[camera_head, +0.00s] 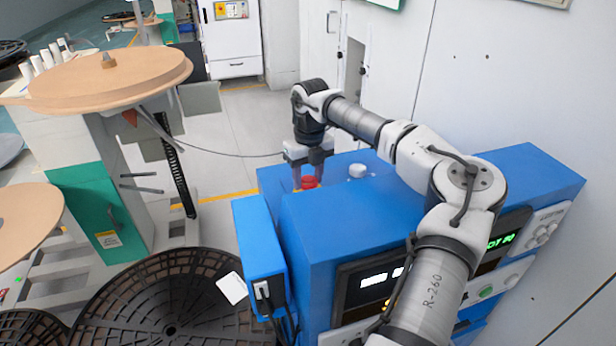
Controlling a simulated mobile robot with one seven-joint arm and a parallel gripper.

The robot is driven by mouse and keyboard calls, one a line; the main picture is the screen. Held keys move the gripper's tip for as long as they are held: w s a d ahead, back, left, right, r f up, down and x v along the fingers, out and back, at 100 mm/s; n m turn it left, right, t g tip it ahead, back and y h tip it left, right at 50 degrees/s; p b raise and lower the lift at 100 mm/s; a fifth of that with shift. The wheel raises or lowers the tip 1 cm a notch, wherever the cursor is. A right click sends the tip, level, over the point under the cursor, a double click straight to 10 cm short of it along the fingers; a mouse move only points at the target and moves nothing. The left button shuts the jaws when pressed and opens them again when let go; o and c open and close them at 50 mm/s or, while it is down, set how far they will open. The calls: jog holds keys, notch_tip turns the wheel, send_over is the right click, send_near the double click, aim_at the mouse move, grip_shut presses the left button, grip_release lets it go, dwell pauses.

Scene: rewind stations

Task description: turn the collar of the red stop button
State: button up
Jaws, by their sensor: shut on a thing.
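The red stop button (309,182) sits on top of the blue machine cabinet (345,215), near its back left part. My gripper (309,184) reaches down from above with a finger on each side of the button. It is shut on the red button. The collar under the red cap is too small to make out, and the fingers hide part of the button.
A white knob (357,170) stands on the cabinet top, right of the button. A blue box (260,245) is at the cabinet's left side. A black slotted reel (165,305) lies at lower left. A wooden disc (110,75) stands at upper left. A white wall (520,80) rises behind.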

aim_at(304, 178)
jog(key=m+b, duration=0.2)
jog(key=m, duration=0.2)
jog(key=shift+h, duration=0.3)
jog(key=shift+m+b, duration=0.6)
jog(key=shift+m, duration=0.6)
jog(key=o, duration=1)
notch_tip(304, 178, up, 14)
jog(key=b, duration=0.2)
jog(key=shift+a, duration=0.45)
jog(key=shift+s+f, duration=0.1)
jog(key=shift+f, duration=0.05)
